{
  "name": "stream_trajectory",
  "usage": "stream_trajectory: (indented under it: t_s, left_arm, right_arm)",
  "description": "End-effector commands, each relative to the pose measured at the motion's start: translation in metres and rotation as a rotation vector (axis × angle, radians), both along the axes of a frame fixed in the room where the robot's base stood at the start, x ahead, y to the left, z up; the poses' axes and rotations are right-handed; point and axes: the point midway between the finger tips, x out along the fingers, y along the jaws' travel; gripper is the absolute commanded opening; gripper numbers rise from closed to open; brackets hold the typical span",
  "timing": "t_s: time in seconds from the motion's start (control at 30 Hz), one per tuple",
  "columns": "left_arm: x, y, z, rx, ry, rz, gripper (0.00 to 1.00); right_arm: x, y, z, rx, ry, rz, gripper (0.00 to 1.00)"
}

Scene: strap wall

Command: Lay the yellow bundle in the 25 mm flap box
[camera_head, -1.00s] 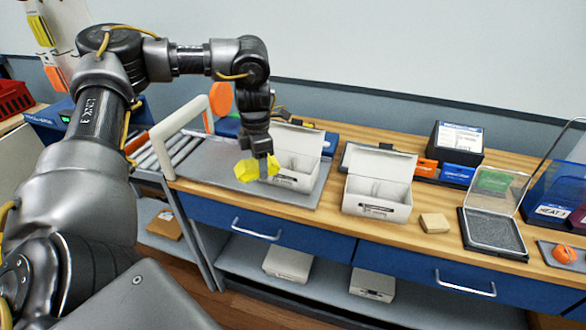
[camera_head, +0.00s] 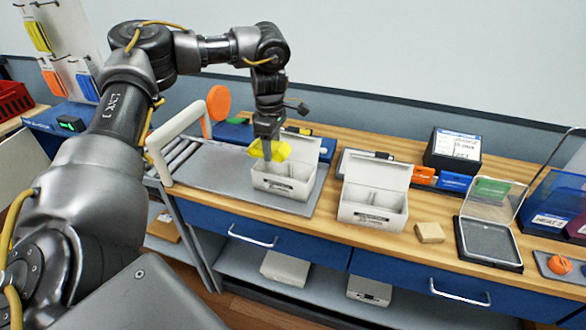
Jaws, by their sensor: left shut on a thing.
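The yellow bundle (camera_head: 278,151) is gripped in my left gripper (camera_head: 266,152), above the left white flap box (camera_head: 281,186). The bundle is in front of part of that box's raised lid, and I cannot tell its exact height over the opening. The left box stands open on a grey plate. A second white flap box (camera_head: 371,213) stands open to its right, with a divider inside and its lid up. The labels on both box fronts are too small to read, so I cannot tell which is the 25 mm one. My right gripper is not in view.
A tan block (camera_head: 430,232) and a clear-lidded tray (camera_head: 489,243) stand on the wooden bench, right of the boxes. A white handle (camera_head: 180,135) rises left of the plate. A dark box (camera_head: 453,149) stands at the back.

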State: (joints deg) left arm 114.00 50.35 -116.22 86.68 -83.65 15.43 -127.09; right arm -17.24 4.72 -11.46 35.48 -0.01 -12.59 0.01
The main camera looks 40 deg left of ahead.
Motion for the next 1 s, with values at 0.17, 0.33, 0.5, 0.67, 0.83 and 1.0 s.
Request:
stream_trajectory:
  t_s: [0.17, 0.33, 0.5, 0.67, 0.83, 1.0]
  left_arm:
    - [0.036, -0.015, -0.031, -0.001, 0.006, 0.003, 0.22]
    - [0.056, -0.021, -0.052, 0.002, 0.003, 0.002, 0.22]
    - [0.065, -0.024, -0.063, 0.0, 0.0, 0.001, 0.22]
    - [0.067, -0.025, -0.066, 0.001, 0.001, 0.001, 0.22]
    - [0.069, -0.026, -0.085, 0.002, 0.005, 0.001, 0.22]
    - [0.069, -0.026, -0.1, 0.001, 0.001, 0.002, 0.22]
  right_arm:
    - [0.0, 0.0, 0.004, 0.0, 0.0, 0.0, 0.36]
    - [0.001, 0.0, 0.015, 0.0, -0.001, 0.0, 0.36]
    - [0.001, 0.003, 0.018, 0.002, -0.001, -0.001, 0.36]
    - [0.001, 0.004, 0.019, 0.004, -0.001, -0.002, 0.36]
    - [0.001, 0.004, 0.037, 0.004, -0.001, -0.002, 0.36]
    - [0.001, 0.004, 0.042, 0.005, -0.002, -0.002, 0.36]
